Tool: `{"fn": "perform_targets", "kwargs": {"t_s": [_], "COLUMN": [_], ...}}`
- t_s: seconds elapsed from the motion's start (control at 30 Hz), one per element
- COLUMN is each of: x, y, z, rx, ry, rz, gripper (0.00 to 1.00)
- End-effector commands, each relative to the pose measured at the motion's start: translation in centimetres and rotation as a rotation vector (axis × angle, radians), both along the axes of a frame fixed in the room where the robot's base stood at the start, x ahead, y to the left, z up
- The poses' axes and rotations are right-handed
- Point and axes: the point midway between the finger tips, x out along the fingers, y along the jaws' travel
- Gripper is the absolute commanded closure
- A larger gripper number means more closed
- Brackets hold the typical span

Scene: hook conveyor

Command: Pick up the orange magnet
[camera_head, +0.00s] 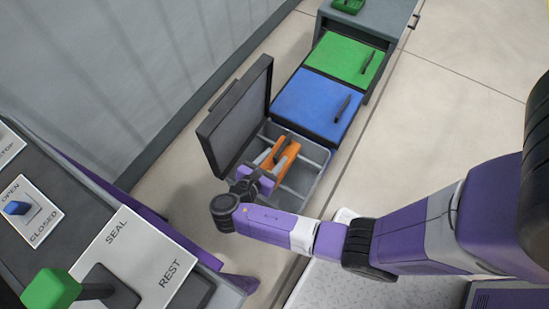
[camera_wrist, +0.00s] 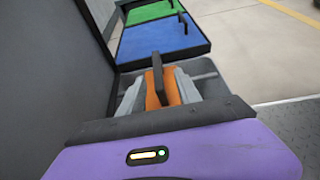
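The orange magnet (camera_head: 287,153) has a dark handle on top and is at the open grey bin (camera_head: 310,160). In the wrist view the orange magnet (camera_wrist: 172,92) shows between the two pale grey fingers of my gripper (camera_wrist: 160,85), with its dark handle standing up in the middle. The fingers are apart, one on each side of the orange body. I cannot tell whether they press on it. In the head view my gripper (camera_head: 268,165) reaches into the bin from the near side, and my purple wrist hides part of the magnet's near end.
The bin's dark lid (camera_head: 236,115) stands open on the left. A closed blue lid (camera_head: 318,103) and a closed green lid (camera_head: 343,58) follow behind it. A panel (camera_head: 140,255) marked SEAL and REST, with a green-knobbed lever (camera_head: 50,290), is at lower left.

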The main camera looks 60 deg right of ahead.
Motion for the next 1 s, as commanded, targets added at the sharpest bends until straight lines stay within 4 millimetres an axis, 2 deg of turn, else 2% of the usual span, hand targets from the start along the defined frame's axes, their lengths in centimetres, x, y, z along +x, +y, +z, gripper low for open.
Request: {"fn": "perform_targets", "kwargs": {"t_s": [0.37,0.57,0.7,1.0], "x": [0.1,0.5,0.6,0.6], "y": [-2.8,-5.2,-6.6,-7.0], "z": [-1.6,-3.3,-3.6,-3.7], "rx": [-0.001,0.000,0.000,0.000], "ry": [0.000,0.001,0.000,0.000], "rz": [-0.003,-0.004,-0.001,0.000], "gripper": [0.60,0.60,0.60,0.60]}}
